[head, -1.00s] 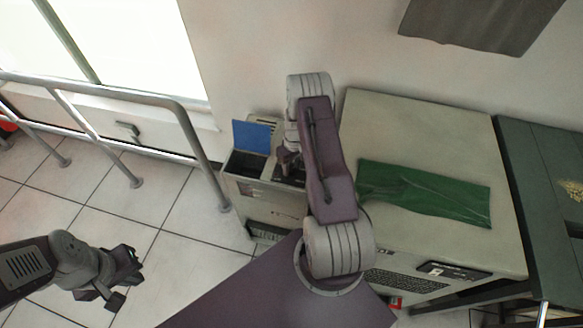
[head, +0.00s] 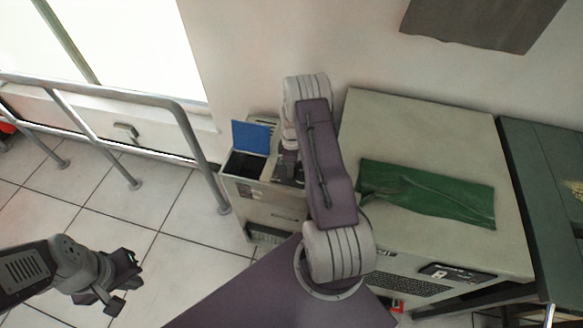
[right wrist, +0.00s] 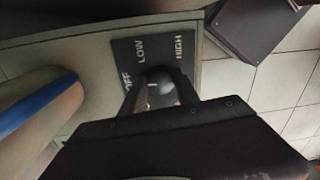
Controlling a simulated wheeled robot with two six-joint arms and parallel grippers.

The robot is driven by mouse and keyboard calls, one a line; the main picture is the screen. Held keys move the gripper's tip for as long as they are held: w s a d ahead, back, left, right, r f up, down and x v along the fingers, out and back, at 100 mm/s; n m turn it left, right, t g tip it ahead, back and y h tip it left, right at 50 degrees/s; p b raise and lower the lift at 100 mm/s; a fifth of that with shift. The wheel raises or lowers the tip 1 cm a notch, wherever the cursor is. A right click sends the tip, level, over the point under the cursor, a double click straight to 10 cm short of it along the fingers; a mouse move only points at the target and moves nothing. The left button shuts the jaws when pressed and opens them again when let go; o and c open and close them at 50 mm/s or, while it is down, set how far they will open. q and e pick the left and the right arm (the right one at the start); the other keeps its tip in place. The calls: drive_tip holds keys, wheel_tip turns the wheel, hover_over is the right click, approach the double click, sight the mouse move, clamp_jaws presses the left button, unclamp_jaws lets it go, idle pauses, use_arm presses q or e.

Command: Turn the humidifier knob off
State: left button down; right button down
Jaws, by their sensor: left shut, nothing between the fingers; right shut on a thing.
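The humidifier (head: 262,205) is a beige box with a raised blue flap (head: 251,137). In the right wrist view, its dark dial panel (right wrist: 135,50) is marked OFF, LOW and HIGH. The dark round knob (right wrist: 160,76) sits below these words. My right gripper (right wrist: 160,98) is shut on the knob, with a finger on each side; which mark the knob points to is unclear. In the head view, my right arm hides the knob and most of this gripper. My left gripper (head: 124,286) is shut and empty above the floor at the lower left.
A large beige cabinet (head: 420,120) with a green cloth (head: 428,194) stands right of the humidifier. A metal railing (head: 190,140) stands to its left. A dark green table (head: 545,165) is at the far right. Tiled floor (head: 120,215) is open at left.

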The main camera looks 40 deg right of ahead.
drive_tip(key=shift+n, duration=0.5)
drive_tip(key=c, duration=0.9)
unclamp_jaws()
drive_tip(key=shift+r, duration=0.15)
wheel_tip(320, 180, up, 9)
drive_tip(key=shift+w+d, duration=0.2)
drive_tip(key=shift+w, duration=0.05)
